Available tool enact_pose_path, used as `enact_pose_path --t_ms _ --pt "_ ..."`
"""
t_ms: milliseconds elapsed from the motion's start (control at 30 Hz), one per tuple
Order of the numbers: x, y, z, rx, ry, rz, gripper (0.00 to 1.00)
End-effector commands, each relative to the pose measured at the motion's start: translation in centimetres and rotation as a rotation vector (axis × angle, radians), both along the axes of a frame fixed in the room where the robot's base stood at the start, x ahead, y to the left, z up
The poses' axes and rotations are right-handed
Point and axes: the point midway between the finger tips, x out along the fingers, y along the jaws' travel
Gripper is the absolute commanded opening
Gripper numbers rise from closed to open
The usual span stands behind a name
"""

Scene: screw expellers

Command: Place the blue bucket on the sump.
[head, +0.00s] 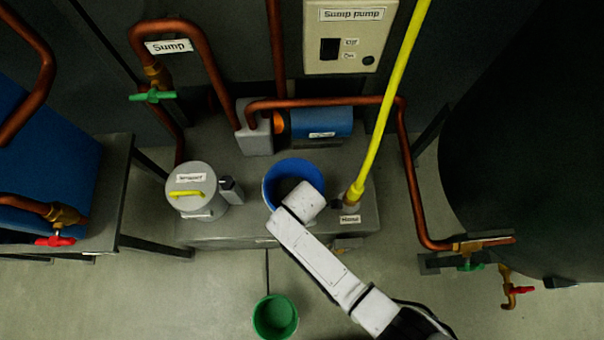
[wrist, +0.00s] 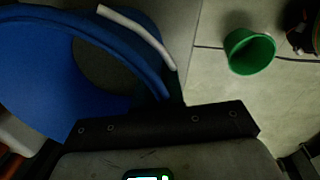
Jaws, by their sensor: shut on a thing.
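The blue bucket (head: 281,176) appears over the top of the grey sump (head: 245,222) in the head view, in front of the blue pump motor. In the wrist view the bucket (wrist: 40,75) fills the left side, with its pale handle grip (wrist: 140,35) along the rim. My gripper (wrist: 172,108) is shut on the blue bucket near its rim. In the head view my white wrist covers the bucket's front right edge and hides the fingers. I cannot tell whether the bucket's base touches the sump top.
A lidded grey cylinder (head: 191,188) with a yellow handle stands at the sump's left. A yellow hose (head: 385,110) rises at its right. The blue motor (head: 322,122) and copper pipes lie behind. A green bucket (head: 275,317) stands on the floor in front.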

Motion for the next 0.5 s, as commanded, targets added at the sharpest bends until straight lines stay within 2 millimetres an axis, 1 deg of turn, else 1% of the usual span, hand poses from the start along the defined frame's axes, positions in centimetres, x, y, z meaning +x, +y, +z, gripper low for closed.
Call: enact_pose_path --t_ms 33,67,300,333,500 --pt "0.19 0.09 -0.04 0.002 -0.005 0.000 0.00" --pt "0.00 0.00 -0.22 0.000 0.000 0.000 0.09" --pt "-0.01 0.00 -0.14 0.000 0.000 0.000 0.32" --pt "-0.01 0.00 -0.14 0.000 0.000 0.000 0.34" --pt "-0.01 0.00 -0.14 0.000 0.000 0.000 0.34"
